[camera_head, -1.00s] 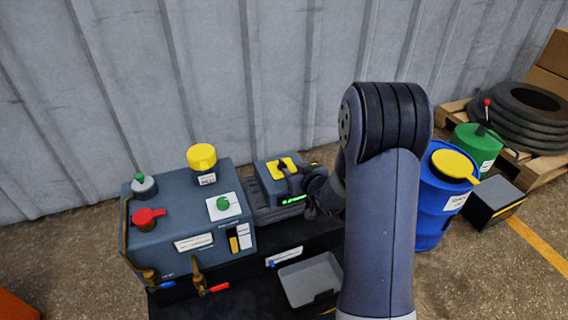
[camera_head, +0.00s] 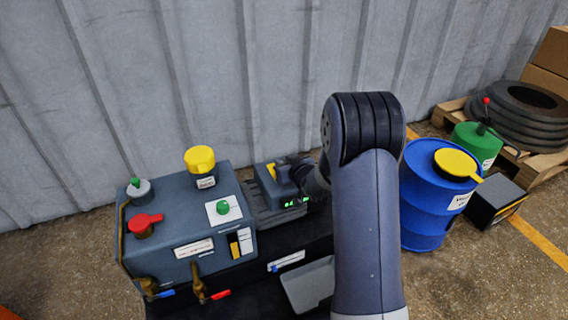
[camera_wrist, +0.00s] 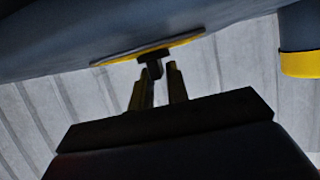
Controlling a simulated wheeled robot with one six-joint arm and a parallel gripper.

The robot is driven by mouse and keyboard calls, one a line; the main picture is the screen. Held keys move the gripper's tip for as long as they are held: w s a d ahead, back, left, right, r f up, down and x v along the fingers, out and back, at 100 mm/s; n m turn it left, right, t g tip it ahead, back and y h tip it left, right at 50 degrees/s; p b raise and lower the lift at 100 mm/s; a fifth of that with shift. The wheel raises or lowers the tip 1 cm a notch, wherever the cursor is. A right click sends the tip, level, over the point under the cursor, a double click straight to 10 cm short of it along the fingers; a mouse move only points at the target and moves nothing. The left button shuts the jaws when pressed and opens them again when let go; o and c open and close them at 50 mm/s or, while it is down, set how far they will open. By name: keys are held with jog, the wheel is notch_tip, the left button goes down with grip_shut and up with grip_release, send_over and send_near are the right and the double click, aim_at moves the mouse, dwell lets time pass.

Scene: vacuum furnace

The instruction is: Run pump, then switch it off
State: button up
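The pump unit (camera_head: 262,197) is a small dark grey box with a yellow plate (camera_head: 271,171) on top and a lit green display (camera_head: 295,202) on its front. My wrist is over its right side and hides part of the top. In the wrist view, a dark switch lever (camera_wrist: 153,66) sticks out of the yellow-edged plate (camera_wrist: 110,60). The two fingers of my gripper (camera_wrist: 157,76) point at it, with a gap between them, and the lever end lies between the fingertips. Whether they touch or grip it cannot be told.
A grey tray (camera_head: 306,284) lies in front of the pump unit. A blue barrel (camera_head: 425,215) stands right of my arm. A corrugated wall is behind.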

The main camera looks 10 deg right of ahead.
grip_shut()
jog(key=shift+r+p, duration=0.1)
jog(key=shift+p, duration=0.3)
jog(key=shift+d+r+n+y+p, duration=0.15)
jog(key=shift+n+y+p, duration=0.3)
jog(key=shift+p, duration=0.6)
jog(key=n+g+y+p, duration=0.2)
jog(key=n+y+p, duration=0.1)
jog(key=p, duration=0.4)
jog(key=shift+w+r+n+y, duration=0.1)
jog(key=shift+n+y, duration=0.15)
jog(key=shift+y, duration=0.2)
jog(key=shift+f+n+g+y+p, duration=0.35)
jog(key=shift+n+y+p, duration=0.25)
jog(key=shift+p, duration=0.2)
jog(key=shift+o, duration=2)
grip_release()
jog(key=p+v, duration=0.2)
jog(key=v, duration=0.9)
jog(key=shift+w+r+p, duration=0.1)
jog(key=shift+r+p, duration=0.05)
jog(key=shift+p, duration=0.25)
